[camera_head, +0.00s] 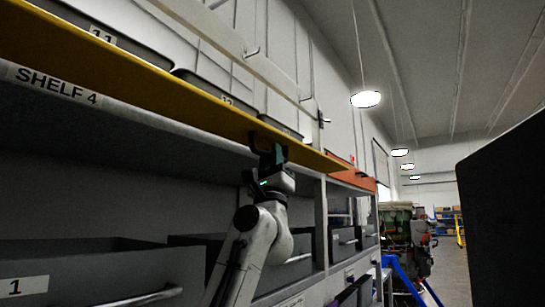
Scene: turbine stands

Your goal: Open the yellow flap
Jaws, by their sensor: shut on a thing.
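The yellow flap (160,98) is a long panel along the upper front of the shelf unit. It runs from the upper left toward the middle right and stands out over the open shelf below. My gripper (266,142) is at the flap's lower edge, near its right part, and is shut on the flap. The fingertips are dark and small, so the exact contact is hard to see. My white arm reaches up from the bottom middle.
The shelf labelled "SHELF 4" (58,84) lies under the flap. Grey bins, one marked 1 (95,270), stand below; bins marked 11 (105,38) and 12 stand above. An orange panel (352,178) adjoins the flap's right end. A dark block (508,210) fills the right side.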

